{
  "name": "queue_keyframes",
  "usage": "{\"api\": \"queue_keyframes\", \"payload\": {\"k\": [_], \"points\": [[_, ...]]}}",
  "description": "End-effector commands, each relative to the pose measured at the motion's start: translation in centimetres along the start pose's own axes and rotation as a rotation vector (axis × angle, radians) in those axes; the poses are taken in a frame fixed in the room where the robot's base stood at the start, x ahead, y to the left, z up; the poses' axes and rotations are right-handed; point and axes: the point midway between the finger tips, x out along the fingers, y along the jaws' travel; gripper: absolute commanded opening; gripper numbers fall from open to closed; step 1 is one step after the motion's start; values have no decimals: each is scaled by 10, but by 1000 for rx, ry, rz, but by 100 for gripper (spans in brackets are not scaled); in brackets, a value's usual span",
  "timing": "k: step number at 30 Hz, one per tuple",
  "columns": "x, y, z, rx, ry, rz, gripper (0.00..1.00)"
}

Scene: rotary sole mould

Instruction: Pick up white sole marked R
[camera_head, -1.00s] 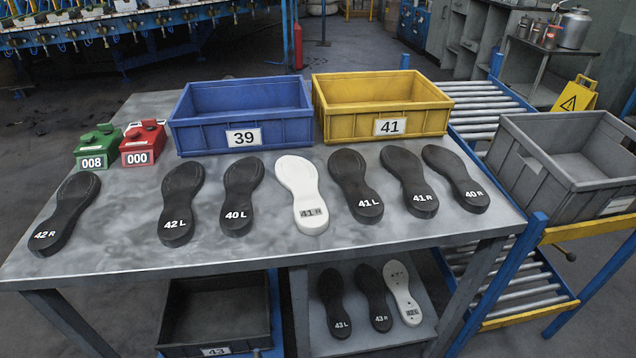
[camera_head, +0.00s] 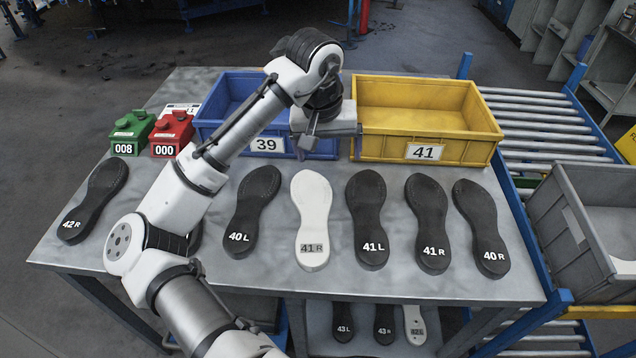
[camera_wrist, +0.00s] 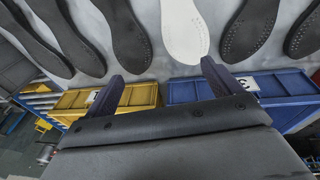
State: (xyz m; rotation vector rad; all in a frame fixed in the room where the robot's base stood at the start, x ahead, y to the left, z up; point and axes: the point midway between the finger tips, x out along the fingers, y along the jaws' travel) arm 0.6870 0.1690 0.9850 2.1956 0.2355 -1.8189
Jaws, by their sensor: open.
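The white sole marked 41 R (camera_head: 312,215) lies flat on the grey metal table, between the black 40 L sole (camera_head: 251,208) on its left and the black 41 L sole (camera_head: 368,215) on its right. It also shows at the top of the wrist view (camera_wrist: 184,32). My gripper (camera_head: 308,150) is open and empty, above the table near the front of the bins, just behind the white sole's far end. In the wrist view its two fingers (camera_wrist: 160,84) are apart, with the white sole beyond them.
The blue bin 39 (camera_head: 222,100) and yellow bin 41 (camera_head: 425,140) stand at the table's back. Black soles 41 R (camera_head: 429,220), 40 R (camera_head: 482,225) and 42 R (camera_head: 95,200) lie along the row. Green (camera_head: 132,130) and red (camera_head: 172,133) counters stand at left. A grey crate (camera_head: 590,215) is at right.

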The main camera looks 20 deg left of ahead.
Motion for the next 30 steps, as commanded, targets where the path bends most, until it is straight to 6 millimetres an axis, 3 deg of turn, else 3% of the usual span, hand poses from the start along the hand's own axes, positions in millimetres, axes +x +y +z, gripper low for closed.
{"api": "queue_keyframes", "payload": {"k": [3, 6, 18, 30], "points": [[6, -25, 19, -47, -130, -93, 90], [16, -32, 26, -60, -171, -116, 90], [83, -39, 39, -58, -171, -118, 90], [116, -43, 53, -57, -169, -117, 90]]}}
